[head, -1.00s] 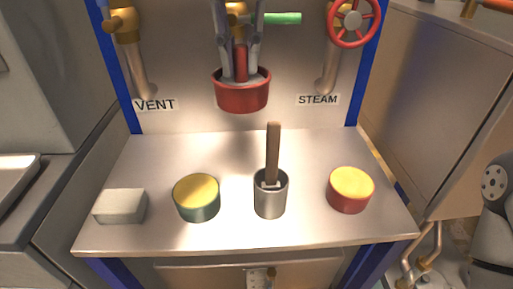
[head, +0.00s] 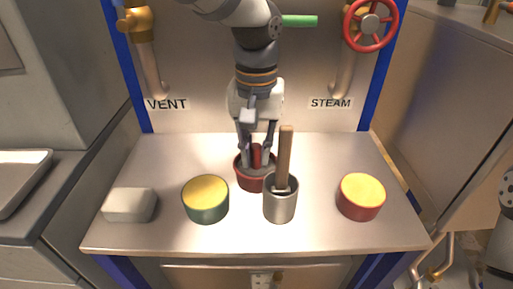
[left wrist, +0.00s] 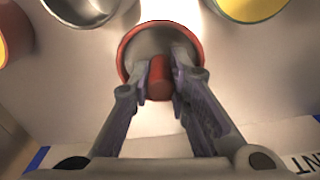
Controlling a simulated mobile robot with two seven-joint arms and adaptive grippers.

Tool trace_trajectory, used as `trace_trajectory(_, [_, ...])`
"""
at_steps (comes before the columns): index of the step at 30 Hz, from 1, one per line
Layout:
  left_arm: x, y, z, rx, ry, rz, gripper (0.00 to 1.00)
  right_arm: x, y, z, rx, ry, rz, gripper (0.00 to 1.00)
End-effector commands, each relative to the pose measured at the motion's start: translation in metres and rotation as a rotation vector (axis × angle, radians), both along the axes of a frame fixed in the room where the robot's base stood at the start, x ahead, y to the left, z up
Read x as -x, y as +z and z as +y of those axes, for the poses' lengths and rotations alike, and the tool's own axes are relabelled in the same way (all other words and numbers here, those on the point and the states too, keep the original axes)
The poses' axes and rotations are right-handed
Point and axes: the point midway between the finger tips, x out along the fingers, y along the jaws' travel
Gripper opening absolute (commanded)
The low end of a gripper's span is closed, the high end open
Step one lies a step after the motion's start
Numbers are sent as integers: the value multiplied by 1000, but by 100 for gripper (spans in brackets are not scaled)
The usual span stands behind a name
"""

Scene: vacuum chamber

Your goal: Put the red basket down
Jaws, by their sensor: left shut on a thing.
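The red basket (head: 248,183) is a round, shallow red tub with a grey inside and a red upright post in its middle. It is at the middle of the metal worktop (head: 325,150), behind the metal cup; I cannot tell whether its base touches the surface. My left gripper (head: 257,158) points down into it and is shut on the post. In the left wrist view the basket (left wrist: 127,45) surrounds the fingertips, with the post (left wrist: 160,80) between them. My right gripper is out of view.
A metal cup (head: 280,208) with a wooden handle (head: 285,150) stands close in front of the basket. A green tub with yellow top (head: 205,200) is front left, a pale block (head: 130,204) farther left. A red tub with yellow top (head: 361,197) is right; worktop between is clear.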

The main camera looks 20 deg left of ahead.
Motion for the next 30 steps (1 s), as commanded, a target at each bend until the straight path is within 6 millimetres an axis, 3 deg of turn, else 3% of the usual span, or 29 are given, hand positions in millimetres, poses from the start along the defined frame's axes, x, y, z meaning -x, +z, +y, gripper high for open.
trace_trajectory(8, [0, -1, 0, 0, 0, -3, 0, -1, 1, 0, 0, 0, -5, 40])
trace_trajectory(9, [0, -1, 0, 0, 0, -3, 26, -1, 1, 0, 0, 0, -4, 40])
trace_trajectory(11, [0, -1, 0, 0, 0, -3, 37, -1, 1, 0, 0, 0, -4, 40])
trace_trajectory(20, [0, 1, 0, 1, 0, -2, 37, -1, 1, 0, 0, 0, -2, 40])
trace_trajectory(23, [-1, 15, 0, 0, 1, -6, 37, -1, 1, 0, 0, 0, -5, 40])
trace_trajectory(30, [-1, 81, 0, 1, 1, -7, 37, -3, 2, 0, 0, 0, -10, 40])
